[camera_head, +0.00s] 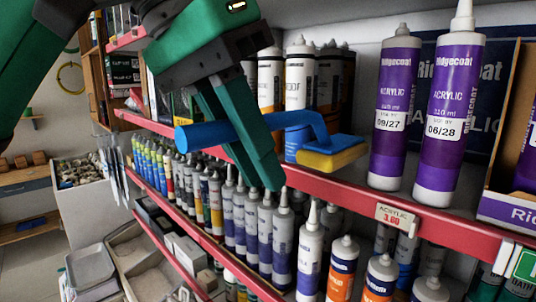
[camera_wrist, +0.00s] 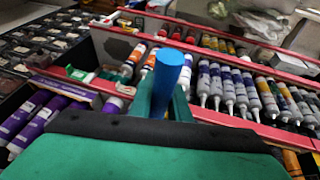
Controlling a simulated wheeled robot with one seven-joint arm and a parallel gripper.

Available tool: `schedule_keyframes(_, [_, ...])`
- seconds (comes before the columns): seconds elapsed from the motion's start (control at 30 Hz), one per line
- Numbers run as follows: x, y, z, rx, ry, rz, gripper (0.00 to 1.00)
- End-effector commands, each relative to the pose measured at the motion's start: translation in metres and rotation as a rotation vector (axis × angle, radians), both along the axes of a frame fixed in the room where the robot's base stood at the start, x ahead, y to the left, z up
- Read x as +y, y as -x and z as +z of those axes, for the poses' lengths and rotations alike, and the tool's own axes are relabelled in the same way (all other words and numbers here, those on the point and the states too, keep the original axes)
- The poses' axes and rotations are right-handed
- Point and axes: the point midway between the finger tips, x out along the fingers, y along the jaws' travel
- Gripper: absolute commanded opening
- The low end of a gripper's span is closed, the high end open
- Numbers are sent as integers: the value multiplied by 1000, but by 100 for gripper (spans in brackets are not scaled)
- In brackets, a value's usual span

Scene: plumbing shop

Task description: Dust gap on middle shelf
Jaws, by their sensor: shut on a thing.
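My gripper (camera_head: 262,158) is shut on the blue handle of a duster (camera_head: 290,121) in the head view. The duster's yellow pad with a blue top (camera_head: 330,158) is at the right end, close to the front edge of the middle shelf (camera_head: 350,191). I cannot tell whether the pad touches the shelf. The gap lies between white and black tubes (camera_head: 300,85) on the left and purple acrylic tubes (camera_head: 396,110) on the right. In the wrist view the blue handle end (camera_wrist: 168,75) stands up between my fingers; the pad is hidden there.
A purple-fronted box (camera_head: 510,213) stands right of the purple tubes. An acrylic price tag (camera_head: 397,217) hangs on the red shelf edge. Rows of sealant tubes (camera_head: 258,225) fill the shelf below. Open floor (camera_head: 25,265) lies at the far left.

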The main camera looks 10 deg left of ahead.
Motion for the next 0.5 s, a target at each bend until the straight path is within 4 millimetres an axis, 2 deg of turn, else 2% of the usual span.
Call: schedule_keyframes(0.5, [23,29,0,-1,1,6,0])
